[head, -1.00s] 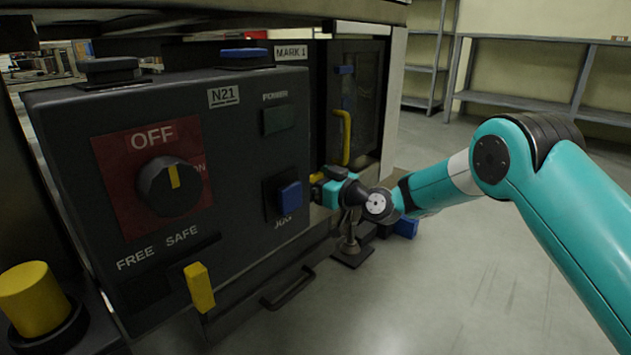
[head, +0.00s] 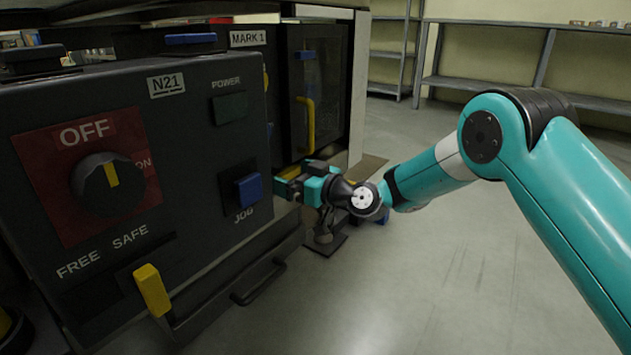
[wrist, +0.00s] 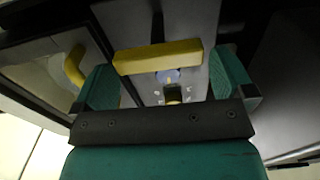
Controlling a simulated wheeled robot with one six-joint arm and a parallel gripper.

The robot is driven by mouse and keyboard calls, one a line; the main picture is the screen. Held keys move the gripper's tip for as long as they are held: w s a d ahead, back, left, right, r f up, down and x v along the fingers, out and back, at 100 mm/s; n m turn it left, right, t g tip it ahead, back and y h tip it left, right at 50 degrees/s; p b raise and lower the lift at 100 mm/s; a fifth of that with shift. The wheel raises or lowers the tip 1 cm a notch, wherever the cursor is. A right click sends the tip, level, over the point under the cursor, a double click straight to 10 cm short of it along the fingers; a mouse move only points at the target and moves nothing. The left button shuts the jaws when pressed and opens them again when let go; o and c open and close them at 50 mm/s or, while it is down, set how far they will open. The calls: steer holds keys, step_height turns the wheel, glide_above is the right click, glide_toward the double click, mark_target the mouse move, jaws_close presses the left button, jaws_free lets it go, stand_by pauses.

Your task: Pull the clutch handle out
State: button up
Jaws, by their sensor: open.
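A yellow bar handle (wrist: 158,57) lies crosswise in the wrist view, just ahead of and between the two teal fingers of my gripper (wrist: 165,80). It is probably the clutch handle, but no label on it shows. My gripper is open, with a finger near each end of the bar; I cannot tell whether either touches it. In the head view my gripper (head: 291,186) is at the far right end of the dark N21 control panel (head: 190,130), and the bar is mostly hidden there.
A curved yellow door handle (head: 305,126) is beyond my gripper. The panel carries a red OFF/ON dial (head: 108,188), a blue JOG button (head: 247,189) and a yellow FREE/SAFE lever (head: 152,290). A dark rail handle (head: 259,283) juts out low. Floor to the right is clear.

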steer(key=v, duration=1.7)
steer(key=shift+p, duration=0.35)
steer(key=shift+d, duration=0.1)
